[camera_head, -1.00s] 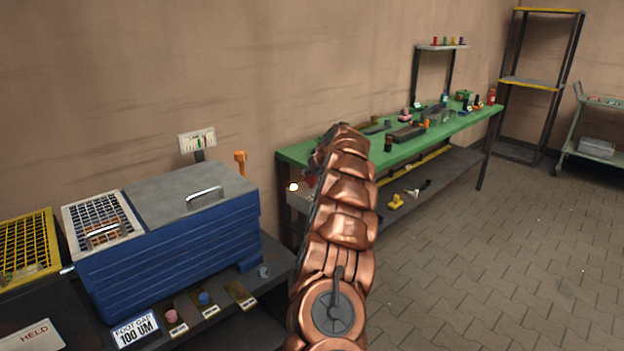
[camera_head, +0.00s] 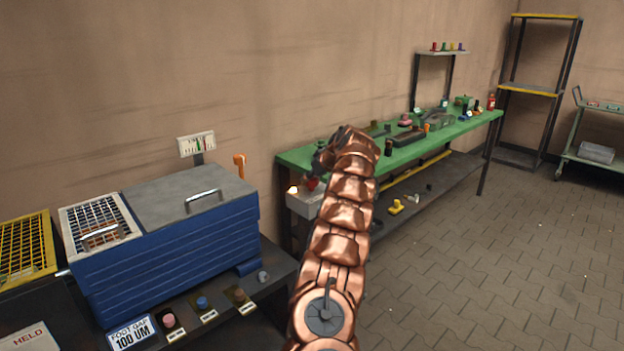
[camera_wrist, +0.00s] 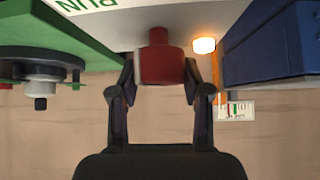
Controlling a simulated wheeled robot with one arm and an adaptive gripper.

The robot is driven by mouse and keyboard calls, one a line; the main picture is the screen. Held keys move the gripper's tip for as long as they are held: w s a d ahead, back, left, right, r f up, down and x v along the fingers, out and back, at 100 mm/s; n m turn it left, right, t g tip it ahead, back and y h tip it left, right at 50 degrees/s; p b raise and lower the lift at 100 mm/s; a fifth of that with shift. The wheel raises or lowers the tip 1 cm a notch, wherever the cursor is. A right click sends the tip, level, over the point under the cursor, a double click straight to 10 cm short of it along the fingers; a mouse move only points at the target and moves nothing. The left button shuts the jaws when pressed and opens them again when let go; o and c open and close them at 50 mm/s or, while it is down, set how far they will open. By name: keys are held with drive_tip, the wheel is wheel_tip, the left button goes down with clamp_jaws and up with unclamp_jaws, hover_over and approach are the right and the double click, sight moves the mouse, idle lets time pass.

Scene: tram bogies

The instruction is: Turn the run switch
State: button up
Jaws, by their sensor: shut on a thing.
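The run switch is a red knob (camera_wrist: 161,58) on a pale grey box that carries a label reading RUN (camera_wrist: 92,4), upside down in the wrist view. My gripper (camera_wrist: 161,82) is shut on the red knob, with one finger on each side of it. In the head view the grey switch box (camera_head: 303,203) stands between the blue machine and the green bench, and my copper arm hides part of it. A small lit lamp (camera_wrist: 204,46) glows beside the knob; it also shows in the head view (camera_head: 293,190).
The blue machine (camera_head: 170,255) with a grey lid is close on the left, with an orange lever (camera_head: 239,165) at its corner. The green bench (camera_head: 296,156) holds several parts. A gauge plate (camera_head: 197,144) stands behind the machine. Floor at right is clear.

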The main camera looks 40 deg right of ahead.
drive_tip(key=shift+r, duration=0.1)
idle(0.3)
drive_tip(key=o, duration=1.2)
drive_tip(key=shift+c, duration=0.2)
drive_tip(key=d+v, duration=0.1)
drive_tip(key=v, duration=1)
drive_tip(key=shift+s+a+r, duration=0.3)
drive_tip(key=shift+s+a, duration=0.05)
drive_tip(key=shift+a, duration=0.1)
